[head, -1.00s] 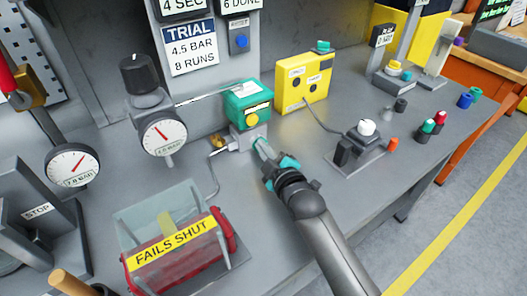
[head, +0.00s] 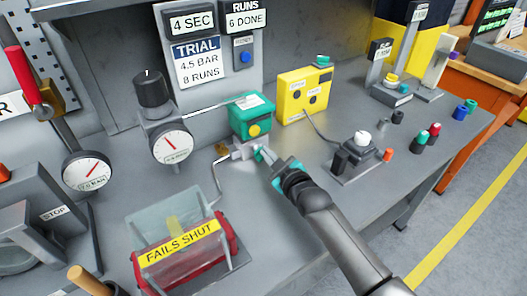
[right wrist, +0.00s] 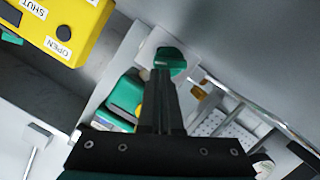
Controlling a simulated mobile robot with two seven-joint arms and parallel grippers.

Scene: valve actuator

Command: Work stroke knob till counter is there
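The counter (head: 245,19) at the top of the back panel reads "RUNS 6 DONE". A small green knob (head: 258,153) sits on the grey block below the green actuator box (head: 251,116); it also shows in the right wrist view (right wrist: 169,60). I take it for the stroke knob, though no label on it is readable. My right gripper (head: 267,158) points at this knob. Its narrow black fingers are together, with the tips at or just short of the knob; contact is unclear. My left gripper is not in view.
The trial plate (head: 196,50) reads 4.5 BAR, 8 RUNS. A yellow box (head: 304,94) stands behind my right gripper. A white-topped control (head: 362,138) stands to its right. A clear-sided box labelled "FAILS SHUT" (head: 180,247) and a gauge (head: 172,147) stand to the left.

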